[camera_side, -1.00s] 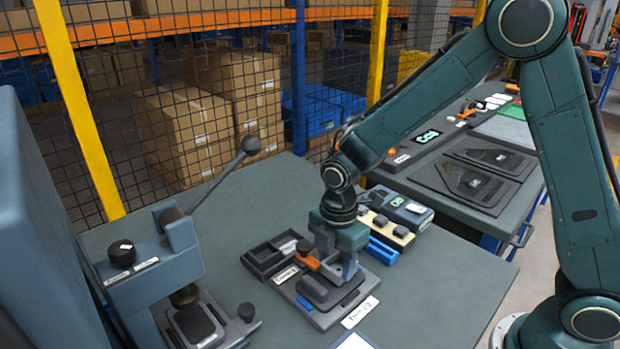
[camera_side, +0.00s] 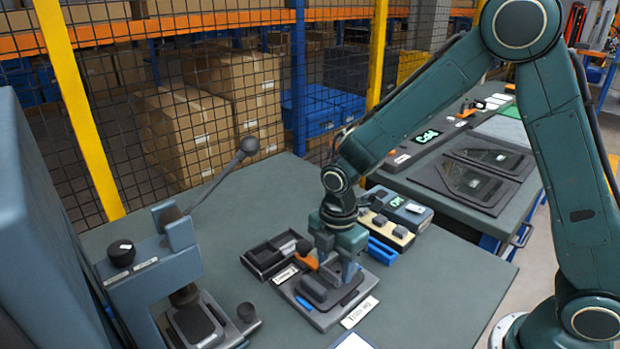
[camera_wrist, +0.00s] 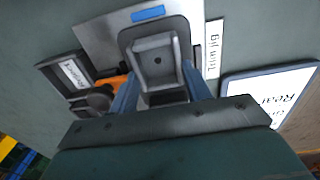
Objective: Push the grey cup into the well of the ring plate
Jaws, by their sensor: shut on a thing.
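The grey cup (camera_wrist: 157,62) is a square, open, light grey piece in the wrist view. My gripper (camera_wrist: 158,92) is shut on it, one blue-grey finger on each side. In the side view my gripper (camera_side: 337,268) points down over the ring plate. The ring plate (camera_wrist: 185,27) has a dark rounded raised part on a grey base; it also shows in the side view (camera_side: 322,318). The cup is over the dark part. The well is hidden beneath it, and I cannot tell how deep the cup sits.
An orange lever with a black knob (camera_wrist: 100,98) is close beside the gripper. A dark compartment tray (camera_side: 262,262) lies behind left of the plate. A lever press (camera_side: 180,255) stands at left. Small boxes (camera_side: 400,208) stand behind right.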

